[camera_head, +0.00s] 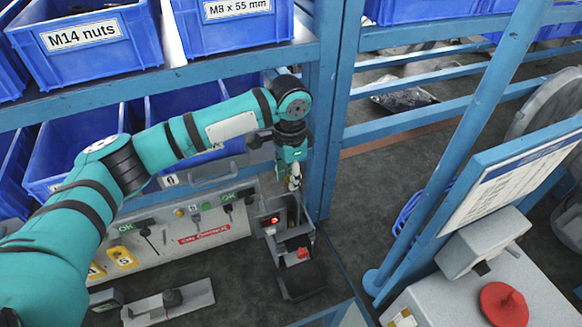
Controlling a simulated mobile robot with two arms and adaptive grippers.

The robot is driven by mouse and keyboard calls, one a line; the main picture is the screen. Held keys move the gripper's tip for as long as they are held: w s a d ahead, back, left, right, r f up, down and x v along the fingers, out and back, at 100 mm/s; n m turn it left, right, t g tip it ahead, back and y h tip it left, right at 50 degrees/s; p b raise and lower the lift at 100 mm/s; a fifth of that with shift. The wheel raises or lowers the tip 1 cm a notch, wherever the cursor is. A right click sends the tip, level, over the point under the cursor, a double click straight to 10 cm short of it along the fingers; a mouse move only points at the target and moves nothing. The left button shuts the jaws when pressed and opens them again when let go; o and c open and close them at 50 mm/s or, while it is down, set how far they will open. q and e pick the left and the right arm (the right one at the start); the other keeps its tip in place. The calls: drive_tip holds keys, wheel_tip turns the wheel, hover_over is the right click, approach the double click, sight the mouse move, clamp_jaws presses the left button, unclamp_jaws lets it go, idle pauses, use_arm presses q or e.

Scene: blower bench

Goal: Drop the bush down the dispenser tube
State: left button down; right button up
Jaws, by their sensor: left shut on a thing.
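My left gripper (294,183) points down above a small grey dispenser box (272,229) at the right end of the bench. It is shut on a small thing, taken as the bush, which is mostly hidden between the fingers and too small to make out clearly. The box has a red light on its front and a dark opening in its top, just under the fingertips. I cannot tell which part of it is the tube, or whether the bush touches it. My right gripper is not in view.
A blue frame post (326,130) stands close to the right of the gripper. Blue bins (85,48) fill the shelves above and behind my left arm. A grey panel (165,235) with switches stands left of the dispenser. A black tray (300,280) lies in front.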

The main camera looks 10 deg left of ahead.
use_arm(q)
drive_tip(key=shift+s+r, duration=0.1)
drive_tip(key=shift+s, duration=0.15)
drive_tip(key=shift+s+r, duration=0.1)
drive_tip(key=shift+s, duration=0.05)
drive_tip(key=shift+p, duration=0.3)
drive_tip(key=shift+w+p, duration=0.2)
drive_tip(key=shift+p, duration=0.1)
drive_tip(key=shift+f, duration=0.95)
drive_tip(key=shift+s+f+b, duration=0.1)
drive_tip(key=shift+f+b, duration=0.2)
drive_tip(key=shift+f, duration=0.1)
drive_tip(key=shift+f+b, duration=0.45)
drive_tip(key=shift+f, duration=1.1)
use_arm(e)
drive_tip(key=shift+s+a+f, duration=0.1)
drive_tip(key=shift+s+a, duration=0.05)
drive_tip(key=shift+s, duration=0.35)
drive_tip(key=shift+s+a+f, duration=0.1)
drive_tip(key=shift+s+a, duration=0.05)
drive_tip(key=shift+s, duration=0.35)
